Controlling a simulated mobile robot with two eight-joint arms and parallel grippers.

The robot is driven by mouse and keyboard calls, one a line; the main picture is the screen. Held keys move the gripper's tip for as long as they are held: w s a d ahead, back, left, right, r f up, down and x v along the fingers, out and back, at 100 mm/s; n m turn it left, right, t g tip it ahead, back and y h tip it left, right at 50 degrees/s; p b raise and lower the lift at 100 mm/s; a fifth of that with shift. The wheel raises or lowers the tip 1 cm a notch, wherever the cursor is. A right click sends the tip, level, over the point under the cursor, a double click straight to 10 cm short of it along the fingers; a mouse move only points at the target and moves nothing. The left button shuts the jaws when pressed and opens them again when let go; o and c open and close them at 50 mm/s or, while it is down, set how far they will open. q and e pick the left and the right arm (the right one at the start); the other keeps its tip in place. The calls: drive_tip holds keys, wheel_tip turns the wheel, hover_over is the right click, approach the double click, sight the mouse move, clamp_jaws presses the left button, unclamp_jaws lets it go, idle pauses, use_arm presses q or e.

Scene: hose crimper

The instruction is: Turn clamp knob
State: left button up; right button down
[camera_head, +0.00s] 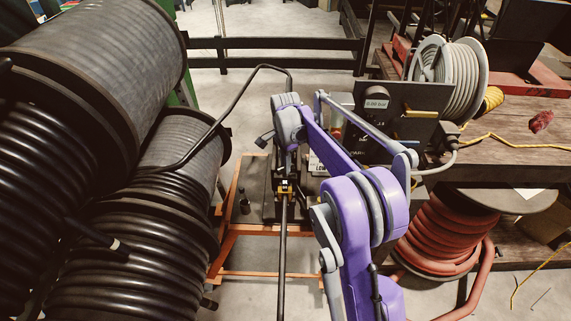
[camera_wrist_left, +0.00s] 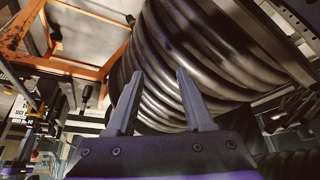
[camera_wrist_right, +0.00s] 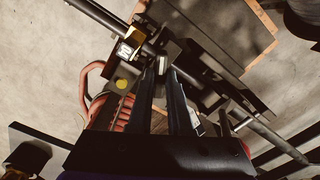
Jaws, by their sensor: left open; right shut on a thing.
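The clamp (camera_head: 286,188) with yellow parts stands on the crimper in the middle of the head view, at the top of a long dark bar (camera_head: 281,260). Its yellow part (camera_wrist_right: 134,36) also shows in the right wrist view. My right gripper (camera_wrist_right: 162,72) is shut on the clamp knob (camera_wrist_right: 170,49); only a small grey block shows at the fingertips, and the grip itself is partly hidden. In the head view my purple right arm covers much of this area. My left gripper (camera_wrist_left: 155,85) is open and empty in front of a black hose reel (camera_wrist_left: 165,60).
Large black hose reels (camera_head: 100,60) fill the left. An orange frame (camera_head: 228,240) stands on the floor around the crimper. A black panel with a pressure display (camera_head: 376,104) is at the right, by a wooden bench (camera_head: 520,150) and a red hose reel (camera_head: 440,235).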

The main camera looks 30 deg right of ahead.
drive_tip(key=c, duration=0.8)
unclamp_jaws()
drive_tip(key=shift+c, duration=0.2)
wheel_tip(320, 180, up, 11)
drive_tip(key=shift+p, duration=0.35)
drive_tip(key=shift+f, duration=0.1)
